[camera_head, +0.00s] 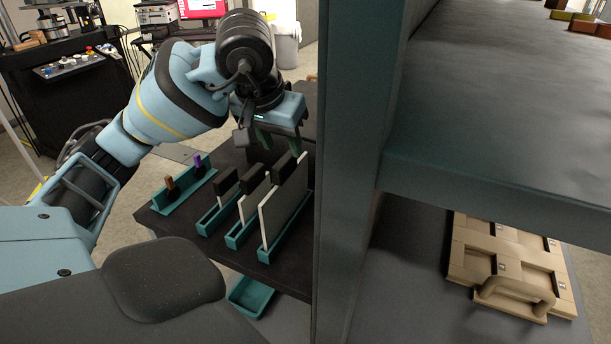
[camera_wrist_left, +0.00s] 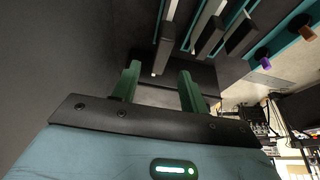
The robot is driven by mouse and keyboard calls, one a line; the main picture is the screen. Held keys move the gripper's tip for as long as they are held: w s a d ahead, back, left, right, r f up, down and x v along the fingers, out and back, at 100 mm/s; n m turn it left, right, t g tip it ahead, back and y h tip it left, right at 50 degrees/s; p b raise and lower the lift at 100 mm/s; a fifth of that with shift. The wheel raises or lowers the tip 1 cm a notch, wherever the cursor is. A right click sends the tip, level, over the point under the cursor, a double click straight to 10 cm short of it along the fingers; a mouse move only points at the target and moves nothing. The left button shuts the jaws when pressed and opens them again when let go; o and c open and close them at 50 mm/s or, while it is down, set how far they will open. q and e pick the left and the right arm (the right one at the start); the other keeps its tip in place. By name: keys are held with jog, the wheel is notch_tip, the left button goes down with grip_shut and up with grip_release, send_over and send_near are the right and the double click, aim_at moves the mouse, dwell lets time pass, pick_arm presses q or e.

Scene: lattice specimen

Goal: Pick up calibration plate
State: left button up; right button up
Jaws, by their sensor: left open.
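Several upright pale plates with black top blocks stand in teal holders on the dark shelf. The largest plate (camera_head: 284,217) is on the right, and a smaller plate (camera_head: 254,200) stands left of it. I cannot tell which is the calibration plate. My left gripper (camera_head: 280,143) is above and behind the plates, apart from them, with its green fingers pointing down. In the left wrist view its fingers (camera_wrist_left: 159,84) are spread with nothing between them. The black blocks (camera_wrist_left: 210,36) show beyond the fingers there. My right gripper is not in view.
A teal rack (camera_head: 183,190) with a brown-topped and a purple-topped item stands left of the plates. A teal post (camera_head: 352,150) rises close on the right. An empty teal tray (camera_head: 250,297) lies lower down. A tan case (camera_head: 510,265) sits on the right shelf.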

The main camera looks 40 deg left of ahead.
aim_at(284, 160)
pick_arm(q)
jog(key=shift+w, duration=0.1)
jog(key=shift+s, duration=0.3)
jog(key=shift+a+f, duration=0.1)
jog(key=shift+f, duration=0.3)
jog(key=shift+w+f, duration=0.2)
jog(key=shift+f, duration=0.25)
jog(key=shift+w+f, duration=0.25)
jog(key=shift+f, duration=0.05)
jog(key=x, duration=0.4)
jog(key=shift+s+f, duration=0.25)
jog(key=shift+w+f, duration=0.2)
jog(key=shift+f, duration=0.2)
grip_shut()
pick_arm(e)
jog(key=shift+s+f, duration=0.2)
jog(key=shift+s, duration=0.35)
pick_arm(q)
jog(key=shift+r, duration=0.1)
